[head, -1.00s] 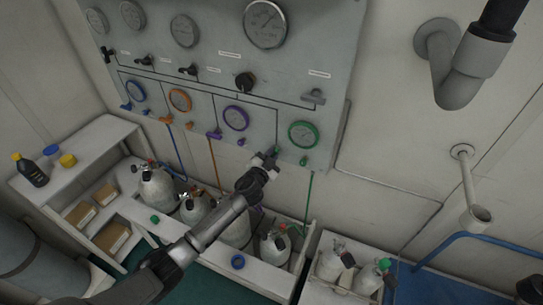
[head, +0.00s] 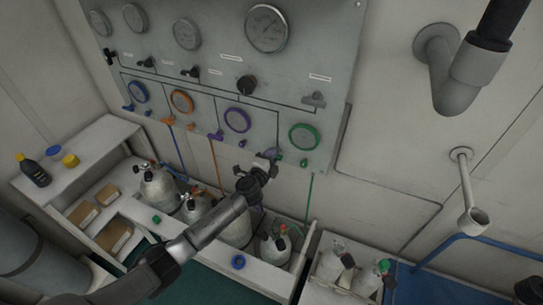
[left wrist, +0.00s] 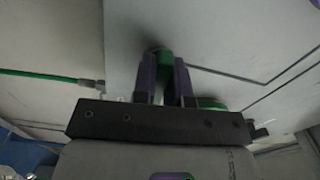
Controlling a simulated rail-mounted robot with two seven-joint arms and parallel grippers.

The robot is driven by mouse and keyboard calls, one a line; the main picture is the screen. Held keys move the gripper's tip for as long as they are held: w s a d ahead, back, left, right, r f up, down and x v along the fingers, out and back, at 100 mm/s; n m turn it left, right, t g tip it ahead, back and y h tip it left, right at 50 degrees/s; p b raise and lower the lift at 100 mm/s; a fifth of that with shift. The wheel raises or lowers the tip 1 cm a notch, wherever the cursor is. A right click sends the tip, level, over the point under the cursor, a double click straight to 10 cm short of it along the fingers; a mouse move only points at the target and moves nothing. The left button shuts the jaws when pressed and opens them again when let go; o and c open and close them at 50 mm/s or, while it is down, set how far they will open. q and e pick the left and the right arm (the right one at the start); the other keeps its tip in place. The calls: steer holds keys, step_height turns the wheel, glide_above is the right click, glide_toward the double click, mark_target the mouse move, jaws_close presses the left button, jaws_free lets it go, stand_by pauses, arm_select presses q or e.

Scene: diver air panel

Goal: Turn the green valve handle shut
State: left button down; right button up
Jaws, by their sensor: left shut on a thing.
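The green valve handle sits low on the grey panel (head: 335,125), left of and below the green-rimmed gauge (head: 304,137). In the head view my left gripper (head: 271,157) is at the handle and mostly hides it. In the left wrist view the green handle (left wrist: 166,62) shows between the two dark fingers of my left gripper (left wrist: 165,75), which is shut on it. Another green part (left wrist: 210,102) shows just right of the fingers.
Purple (head: 237,120), orange (head: 182,101) and blue (head: 138,92) gauges line the panel to the left. Grey cylinders (head: 158,190) stand in a white rack below the arm. A thick grey pipe (head: 455,80) juts from the wall at upper right.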

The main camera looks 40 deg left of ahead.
arm_select(q)
steer(key=shift+m, duration=0.5)
stand_by(0.3)
steer(key=c, duration=1.1)
jaws_free()
steer(key=shift+c, duration=0.2)
steer(key=shift+s, duration=0.1)
steer(key=v, duration=1.3)
steer(key=shift+s, duration=0.3)
steer(key=shift+d, duration=0.1)
